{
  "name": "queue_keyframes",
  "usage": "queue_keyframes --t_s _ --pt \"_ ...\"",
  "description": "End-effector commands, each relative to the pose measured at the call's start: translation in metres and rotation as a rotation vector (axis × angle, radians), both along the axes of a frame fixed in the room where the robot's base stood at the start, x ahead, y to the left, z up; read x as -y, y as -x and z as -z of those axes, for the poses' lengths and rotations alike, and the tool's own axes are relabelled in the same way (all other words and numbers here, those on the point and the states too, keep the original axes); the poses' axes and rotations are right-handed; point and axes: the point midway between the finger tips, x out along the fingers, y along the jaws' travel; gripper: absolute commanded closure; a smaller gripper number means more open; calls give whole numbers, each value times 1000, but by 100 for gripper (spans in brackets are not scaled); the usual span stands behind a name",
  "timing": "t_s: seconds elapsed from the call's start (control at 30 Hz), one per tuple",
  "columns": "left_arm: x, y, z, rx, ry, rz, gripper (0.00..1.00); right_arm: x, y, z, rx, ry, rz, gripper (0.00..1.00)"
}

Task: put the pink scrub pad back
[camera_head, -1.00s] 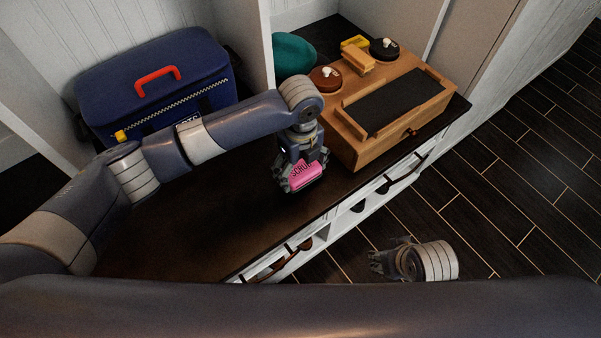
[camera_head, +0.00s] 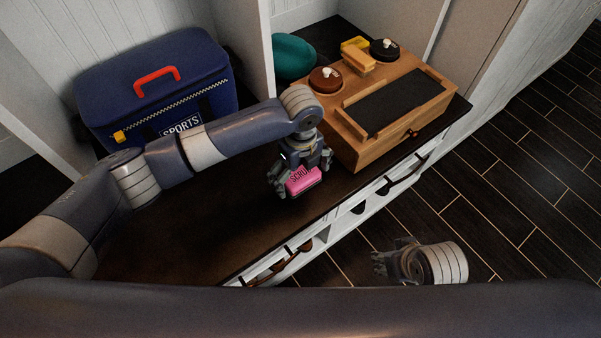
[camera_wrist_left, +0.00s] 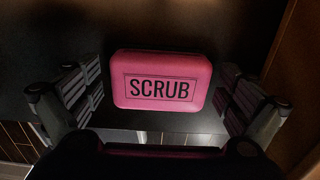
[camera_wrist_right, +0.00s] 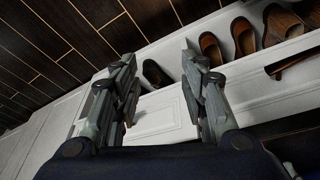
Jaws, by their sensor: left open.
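The pink scrub pad (camera_head: 304,181), marked SCRUB, lies on the dark bench top (camera_head: 200,235) in front of the wooden shoe-care box (camera_head: 362,151). My left gripper (camera_head: 300,184) is right over it, with fingers on either side. In the left wrist view the pad (camera_wrist_left: 162,80) sits between the spread fingers, with gaps on both sides, so the gripper is open and not gripping it. My right gripper (camera_head: 385,262) is low in front of the bench. In the right wrist view its fingers (camera_wrist_right: 160,80) are apart with nothing between them.
A blue sports bag (camera_head: 155,85) and a teal item (camera_head: 293,56) stand behind. Shoes (camera_wrist_right: 210,47) fill the shelf below.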

Motion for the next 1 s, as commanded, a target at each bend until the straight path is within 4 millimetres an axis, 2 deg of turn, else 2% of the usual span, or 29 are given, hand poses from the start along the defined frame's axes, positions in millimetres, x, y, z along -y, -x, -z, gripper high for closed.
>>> queue_keyframes --t_s 0.17,0.3,0.8,1.0 --pt "0 0 -2 1 1 0 2 0 0 0 1 0 0 60" --pt "0 0 -12 1 2 -1 2 -1 -2 0 6 -2 0 60" --pt "0 -1 -91 1 2 -1 2 -3 -5 79 -45 2 -7 60" --pt "0 -1 -115 1 2 0 2 -3 -2 99 -54 2 -9 60"
